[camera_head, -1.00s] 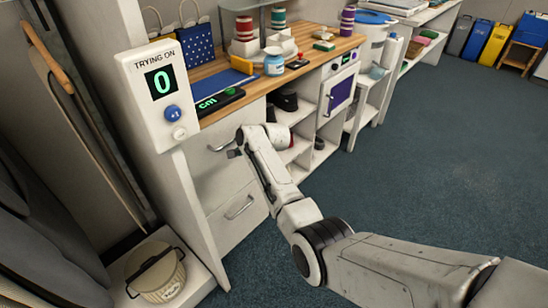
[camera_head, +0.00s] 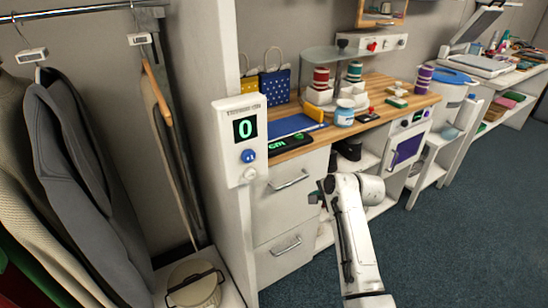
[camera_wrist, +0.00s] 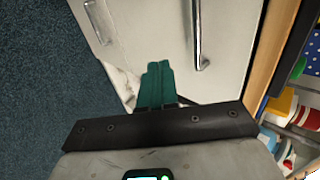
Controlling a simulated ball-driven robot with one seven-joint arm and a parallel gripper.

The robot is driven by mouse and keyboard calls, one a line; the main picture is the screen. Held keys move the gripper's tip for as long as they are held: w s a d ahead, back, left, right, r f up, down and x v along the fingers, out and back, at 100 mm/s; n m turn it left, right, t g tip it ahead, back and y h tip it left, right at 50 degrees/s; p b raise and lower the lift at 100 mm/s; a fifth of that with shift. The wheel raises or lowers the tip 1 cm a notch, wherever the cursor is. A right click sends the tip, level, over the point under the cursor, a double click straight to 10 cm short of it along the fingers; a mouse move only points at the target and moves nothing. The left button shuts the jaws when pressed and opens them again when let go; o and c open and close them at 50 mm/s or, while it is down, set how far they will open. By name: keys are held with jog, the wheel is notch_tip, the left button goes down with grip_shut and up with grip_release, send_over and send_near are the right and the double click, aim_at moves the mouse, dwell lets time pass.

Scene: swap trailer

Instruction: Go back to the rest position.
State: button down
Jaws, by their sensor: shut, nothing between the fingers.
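My gripper (camera_head: 318,194) is in front of the white drawer cabinet (camera_head: 270,215), just right of its upper drawer handle (camera_head: 289,180). In the wrist view, the two teal fingers of my gripper (camera_wrist: 156,66) lie together, shut with nothing between them. They point toward the white drawer front (camera_wrist: 160,35), with a metal handle (camera_wrist: 198,40) to their right. They appear apart from the handle. My arm comes up from the bottom of the head view.
A wooden counter (camera_head: 290,143) holds thread spools (camera_head: 321,78), a jar (camera_head: 344,113) and a blue board (camera_head: 293,125). Left are a "0" display panel (camera_head: 245,140), hanging garments (camera_head: 85,180) and a lidded pot (camera_head: 195,286). Open floor (camera_head: 430,245) lies to the right.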

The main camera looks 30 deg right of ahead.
jog(key=s+a+f+n+g+p, duration=0.1)
jog(key=s+a+n, duration=0.4)
jog(key=s, duration=0.8)
jog(key=s+a+n+g+p, duration=0.3)
jog(key=s+a+n+g, duration=0.1)
jog(key=s, duration=0.9)
jog(key=s+a+f+n+g+p, duration=0.1)
jog(key=s+a+n+g, duration=0.2)
jog(key=s+a+n, duration=0.4)
jog(key=s+n, duration=0.1)
jog(key=s, duration=0.6)
jog(key=shift+f+h+p, duration=0.3)
jog(key=shift+p, duration=0.1)
jog(key=shift+s, duration=0.1)
